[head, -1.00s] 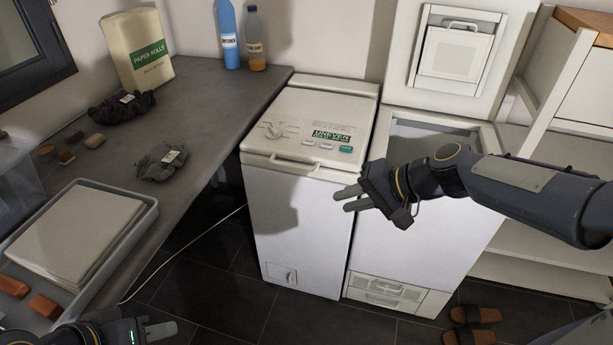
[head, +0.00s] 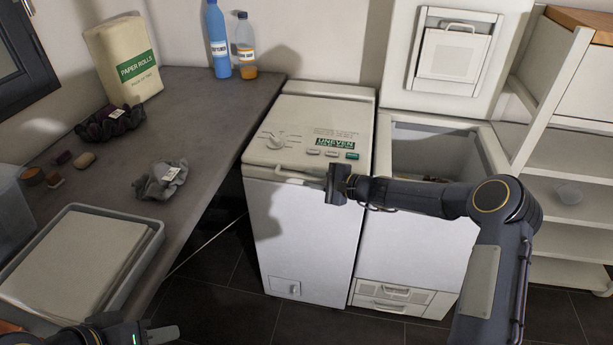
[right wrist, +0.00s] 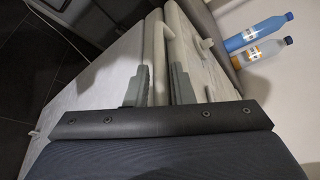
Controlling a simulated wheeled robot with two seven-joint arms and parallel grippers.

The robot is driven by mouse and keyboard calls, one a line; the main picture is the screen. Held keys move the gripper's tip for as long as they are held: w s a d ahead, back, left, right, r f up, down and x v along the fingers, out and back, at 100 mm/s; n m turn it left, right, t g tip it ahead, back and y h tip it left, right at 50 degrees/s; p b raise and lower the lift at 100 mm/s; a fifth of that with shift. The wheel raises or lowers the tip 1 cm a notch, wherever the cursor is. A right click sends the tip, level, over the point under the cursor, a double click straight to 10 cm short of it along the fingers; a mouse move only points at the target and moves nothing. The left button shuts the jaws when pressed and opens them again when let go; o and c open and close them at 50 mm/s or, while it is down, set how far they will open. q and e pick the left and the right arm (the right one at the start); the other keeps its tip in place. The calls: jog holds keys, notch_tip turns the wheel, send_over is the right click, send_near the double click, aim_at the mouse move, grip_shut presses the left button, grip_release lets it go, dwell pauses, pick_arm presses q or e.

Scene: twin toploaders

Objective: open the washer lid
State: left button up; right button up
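The closed top-loader on the left (head: 310,225) has a flat cream lid (head: 325,112) with a dial and a bar handle (head: 298,173) along its front edge. My right gripper (head: 330,184) is at the right end of this handle in the head view. In the right wrist view, the right gripper (right wrist: 160,86) is open, its two fingers apart on either side of the pale handle and lid edge (right wrist: 155,42). Contact cannot be told. My left gripper (head: 160,335) is low at the bottom left, partly cut off, away from the machines.
A second top-loader (head: 405,240) stands at the right with its lid (head: 455,50) raised. A counter (head: 215,110) at left holds a tray (head: 150,240), dark cloths and a paper-rolls pack (head: 125,60). Bottles (head: 218,40) stand at its back. Shelves (head: 570,190) are at right.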

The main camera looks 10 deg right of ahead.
jog(key=shift+x, duration=1.15)
jog(key=shift+c, duration=0.2)
grip_shut()
jog(key=shift+r, duration=0.1)
